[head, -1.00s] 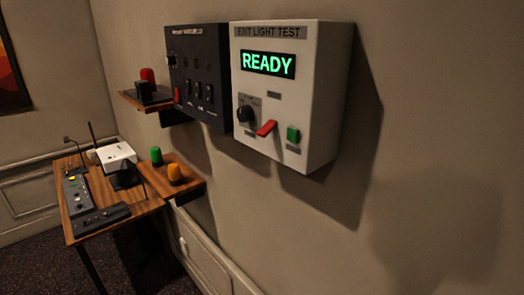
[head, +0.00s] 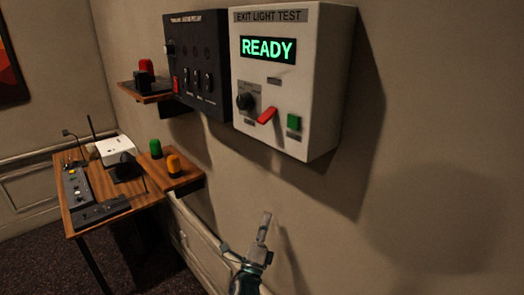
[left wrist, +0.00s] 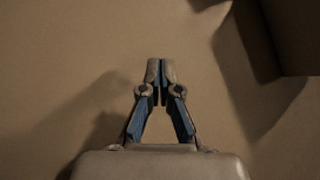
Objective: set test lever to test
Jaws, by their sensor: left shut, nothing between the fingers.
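The white exit light test box (head: 322,80) hangs on the wall, and its green display (head: 268,49) reads READY. The lever does not show there. My right gripper is in neither view.
A black switch panel (head: 200,62) is mounted left of the white box. Wooden shelves hold a red lamp (head: 146,66), a green lamp (head: 155,148) and an orange lamp (head: 173,165). A wooden desk (head: 137,205) with devices stands lower left. The wall right of the box is clear.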

